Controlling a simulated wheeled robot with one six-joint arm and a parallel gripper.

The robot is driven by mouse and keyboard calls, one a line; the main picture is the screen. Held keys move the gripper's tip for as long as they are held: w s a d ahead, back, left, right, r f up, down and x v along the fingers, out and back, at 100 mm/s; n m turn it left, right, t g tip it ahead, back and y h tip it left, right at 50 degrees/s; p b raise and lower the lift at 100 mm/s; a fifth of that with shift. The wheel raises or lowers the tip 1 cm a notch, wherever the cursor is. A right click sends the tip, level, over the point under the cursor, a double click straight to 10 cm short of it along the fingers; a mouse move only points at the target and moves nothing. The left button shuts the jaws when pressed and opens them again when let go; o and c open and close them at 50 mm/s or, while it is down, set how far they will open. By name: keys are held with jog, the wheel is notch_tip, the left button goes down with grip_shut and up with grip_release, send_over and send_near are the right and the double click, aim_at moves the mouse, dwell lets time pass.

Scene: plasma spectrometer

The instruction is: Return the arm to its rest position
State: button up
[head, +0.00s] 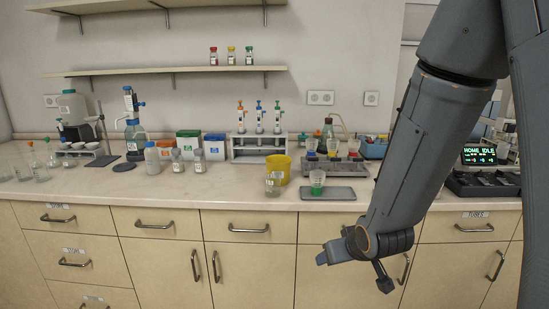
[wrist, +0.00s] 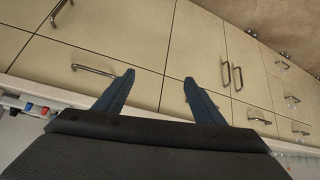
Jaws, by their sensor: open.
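My arm (head: 425,150) comes down from the upper right of the head view and hangs in front of the lab bench. My gripper (wrist: 156,82) is open in the wrist view, with two dark blue fingers apart and nothing between them. In the head view the gripper end is low, in front of the cabinet fronts and below the worktop edge. It does not appear to touch the cabinets, though the exact gap cannot be told.
The worktop (head: 235,198) holds a yellow container (head: 278,170), a grey tray (head: 340,194), bottles and a pipette rack (head: 259,146). A display reading "HOME IDLE" (head: 480,154) stands at the right. Cabinet handles (head: 249,228) stick out below.

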jog(key=s+d+r+m+g, duration=0.1)
jog(key=s+g, duration=0.3)
jog(key=s, duration=0.4)
jog(key=s+d+r+m+g+h, duration=0.1)
jog(key=s+d+g, duration=0.1)
jog(key=s, duration=0.7)
jog(key=shift+s+r+m+g, duration=0.3)
jog(key=shift+r+g, duration=0.05)
jog(key=shift+g, duration=0.55)
